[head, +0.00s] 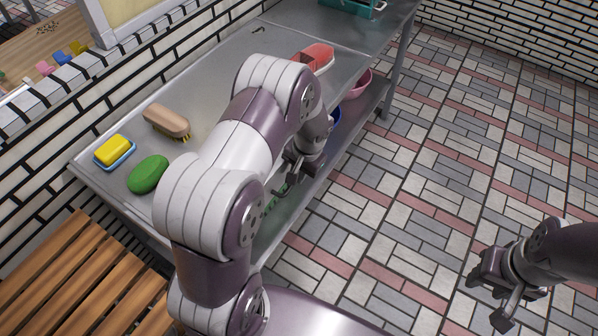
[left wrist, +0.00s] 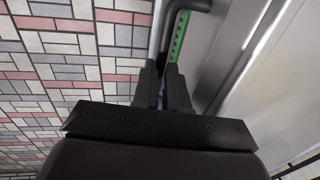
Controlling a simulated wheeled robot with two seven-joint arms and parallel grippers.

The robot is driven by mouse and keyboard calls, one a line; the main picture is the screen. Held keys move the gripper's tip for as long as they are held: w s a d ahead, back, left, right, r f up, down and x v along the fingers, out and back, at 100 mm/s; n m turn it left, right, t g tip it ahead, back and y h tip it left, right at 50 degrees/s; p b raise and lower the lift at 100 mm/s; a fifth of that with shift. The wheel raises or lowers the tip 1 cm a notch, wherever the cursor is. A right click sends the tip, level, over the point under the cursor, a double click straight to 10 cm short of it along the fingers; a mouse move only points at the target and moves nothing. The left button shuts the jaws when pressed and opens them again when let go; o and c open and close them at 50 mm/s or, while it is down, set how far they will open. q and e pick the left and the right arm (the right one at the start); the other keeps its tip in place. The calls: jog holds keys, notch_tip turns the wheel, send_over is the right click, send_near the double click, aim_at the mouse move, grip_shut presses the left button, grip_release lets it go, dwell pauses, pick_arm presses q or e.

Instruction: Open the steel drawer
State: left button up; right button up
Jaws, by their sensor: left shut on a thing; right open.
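The steel table (head: 225,110) runs along the brick wall in the head view, and my left arm covers much of its front. My left gripper (head: 287,178) is low at the table's front edge. In the left wrist view its fingers (left wrist: 164,80) are shut on a grey bar handle (left wrist: 160,35), which bends at the top. Beside the handle is a pale steel face (left wrist: 225,35), seemingly the drawer's front; how far the drawer is open cannot be told. My right gripper (head: 503,290) is open and empty over the tiled floor at the right.
On the table lie a yellow sponge (head: 112,149) in a blue dish, a green oval thing (head: 148,174), a brush (head: 166,120) and a red-and-white thing (head: 317,56). A pink bowl (head: 356,84) is lower down. A wooden slatted bench (head: 75,285) stands at left. The floor at right is clear.

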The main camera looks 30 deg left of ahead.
pick_arm(q)
grip_shut()
jog(key=s+d, duration=0.1)
jog(key=d, duration=1.8)
jog(key=shift+s, duration=0.25)
jog(key=shift+o, duration=1.8)
grip_release()
jog(key=shift+s+r, duration=0.1)
notch_tip(320, 180, up, 12)
jog(key=d+p, duration=0.1)
jog(key=d, duration=0.1)
jog(key=shift+d+r, duration=0.15)
jog(key=shift+r, duration=0.1)
